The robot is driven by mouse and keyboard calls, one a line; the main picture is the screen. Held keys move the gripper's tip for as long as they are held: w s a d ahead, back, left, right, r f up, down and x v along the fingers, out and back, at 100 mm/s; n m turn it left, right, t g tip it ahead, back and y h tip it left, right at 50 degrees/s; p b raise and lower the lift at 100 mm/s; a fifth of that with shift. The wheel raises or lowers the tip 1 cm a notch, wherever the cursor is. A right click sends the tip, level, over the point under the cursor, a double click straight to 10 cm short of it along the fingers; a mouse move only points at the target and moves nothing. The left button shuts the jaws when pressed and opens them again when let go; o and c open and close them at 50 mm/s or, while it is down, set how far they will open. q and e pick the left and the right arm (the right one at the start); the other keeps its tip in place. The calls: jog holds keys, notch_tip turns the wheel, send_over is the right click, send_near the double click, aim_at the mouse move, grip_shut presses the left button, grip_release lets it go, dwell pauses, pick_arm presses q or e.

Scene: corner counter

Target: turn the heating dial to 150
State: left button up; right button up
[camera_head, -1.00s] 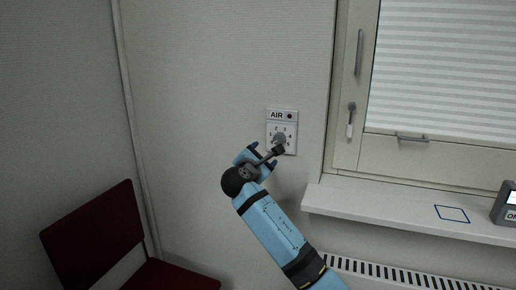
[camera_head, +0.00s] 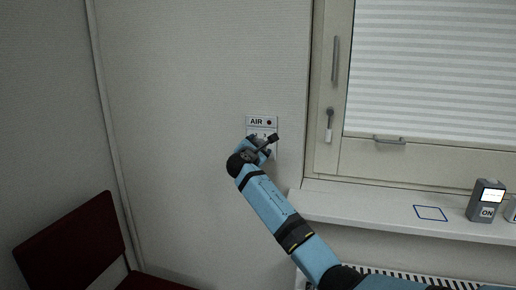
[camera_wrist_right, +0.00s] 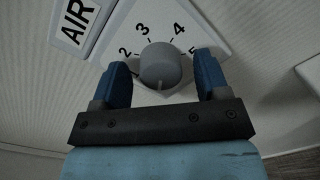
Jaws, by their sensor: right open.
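A grey round dial (camera_wrist_right: 159,66) sits on a white wall plate (camera_head: 262,121) marked AIR, with numbers 1 to 5 around it. I see no dial marked 150. My right gripper (camera_head: 263,147) is at this plate and covers most of the dial in the head view. In the right wrist view the right gripper (camera_wrist_right: 162,68) is open, with one blue finger on each side of the dial. Whether the fingers touch it I cannot tell. My left gripper is not in view.
A window (camera_head: 430,70) with handles is right of the plate. The sill (camera_head: 345,208) below carries a grey device (camera_head: 486,200) marked ON and a blue outlined square (camera_head: 430,213). A radiator (camera_head: 400,275) is under it. A dark red chair (camera_head: 72,245) stands left.

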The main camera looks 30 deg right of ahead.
jog(key=shift+c, duration=0.6)
jog(key=c, duration=0.8)
